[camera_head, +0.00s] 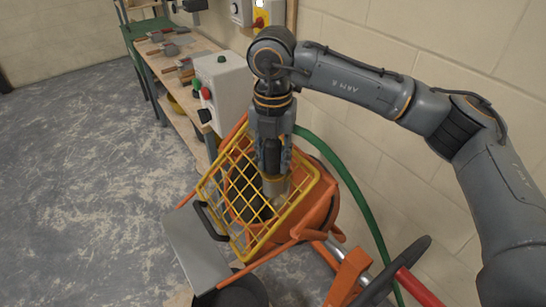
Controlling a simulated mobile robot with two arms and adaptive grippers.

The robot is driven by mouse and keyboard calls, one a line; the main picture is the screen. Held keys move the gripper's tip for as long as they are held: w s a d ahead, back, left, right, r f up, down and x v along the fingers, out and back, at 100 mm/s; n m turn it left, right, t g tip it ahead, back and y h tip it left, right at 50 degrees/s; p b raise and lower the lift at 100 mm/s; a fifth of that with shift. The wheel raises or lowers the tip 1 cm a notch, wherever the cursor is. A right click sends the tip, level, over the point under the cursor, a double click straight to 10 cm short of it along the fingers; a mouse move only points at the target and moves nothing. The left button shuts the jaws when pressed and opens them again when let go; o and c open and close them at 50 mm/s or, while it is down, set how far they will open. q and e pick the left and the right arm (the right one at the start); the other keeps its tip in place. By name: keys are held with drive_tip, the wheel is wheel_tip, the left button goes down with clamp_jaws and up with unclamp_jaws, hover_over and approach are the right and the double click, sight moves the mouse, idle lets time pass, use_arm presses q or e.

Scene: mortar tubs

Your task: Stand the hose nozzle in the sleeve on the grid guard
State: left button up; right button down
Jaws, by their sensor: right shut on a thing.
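My right gripper (272,168) points down over the yellow grid guard (222,192), near its upper right part. It is shut on the hose nozzle (273,152), a dark piece that shows between its fingers. A tan, short cylinder (275,188), which looks like the sleeve, is right below the fingertips at the guard. The nozzle's lower end is hidden, so I cannot tell whether it is inside the sleeve or just above it. My left gripper is not in view.
The guard covers an orange mixer drum (318,208). A green hose (352,185) runs behind it along the block wall. A grey control box (222,90) stands close on the left, beside a wooden bench (200,47) with several trowels. Open floor lies left.

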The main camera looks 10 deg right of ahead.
drive_tip(key=c, duration=0.9)
unclamp_jaws()
wheel_tip(320, 180, up, 12)
drive_tip(key=shift+r, duration=0.1)
